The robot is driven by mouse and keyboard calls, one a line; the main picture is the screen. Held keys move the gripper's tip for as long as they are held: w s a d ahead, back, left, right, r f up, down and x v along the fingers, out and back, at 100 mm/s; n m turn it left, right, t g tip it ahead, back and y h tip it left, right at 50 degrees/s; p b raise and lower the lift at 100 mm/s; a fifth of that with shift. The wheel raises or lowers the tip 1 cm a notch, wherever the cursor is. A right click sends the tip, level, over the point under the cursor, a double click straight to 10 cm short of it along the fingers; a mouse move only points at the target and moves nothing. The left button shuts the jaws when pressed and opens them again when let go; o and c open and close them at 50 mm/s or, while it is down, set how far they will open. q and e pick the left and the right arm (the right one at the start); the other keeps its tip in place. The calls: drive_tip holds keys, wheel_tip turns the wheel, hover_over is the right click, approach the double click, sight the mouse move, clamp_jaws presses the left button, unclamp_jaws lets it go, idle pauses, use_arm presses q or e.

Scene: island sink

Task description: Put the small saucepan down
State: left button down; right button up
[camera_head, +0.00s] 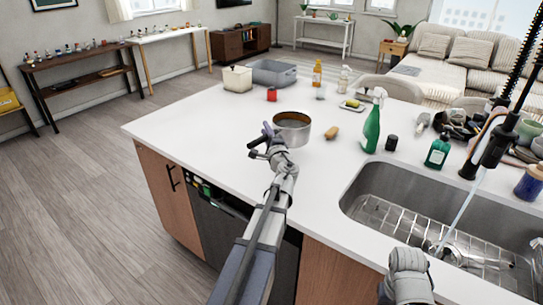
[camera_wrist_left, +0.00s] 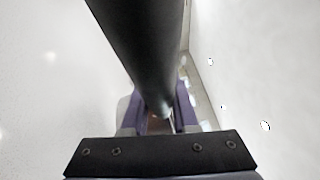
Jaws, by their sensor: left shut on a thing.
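The small saucepan (camera_head: 292,130) is a silver metal pan with a brownish inside, over the white island counter. It looks upright. My left gripper (camera_head: 264,143) is at its left side, shut on its dark handle. In the left wrist view, the thick black handle (camera_wrist_left: 145,50) runs down between the fingers of the gripper (camera_wrist_left: 160,112). I cannot tell whether the pan's base touches the counter. My right gripper is not in view; only a grey part of my right arm shows at the bottom.
A tan item (camera_head: 332,133) and a green spray bottle (camera_head: 373,122) stand to the pan's right. The sink (camera_head: 400,196) is front right. The counter left of the pan is clear.

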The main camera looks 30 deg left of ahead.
use_arm(q)
wheel_tip(320, 180, down, 4)
drive_tip(key=b, duration=0.3)
drive_tip(key=shift+f, duration=0.15)
wheel_tip(320, 180, down, 4)
drive_tip(key=b, duration=0.4)
drive_tip(key=c, duration=0.7)
unclamp_jaws()
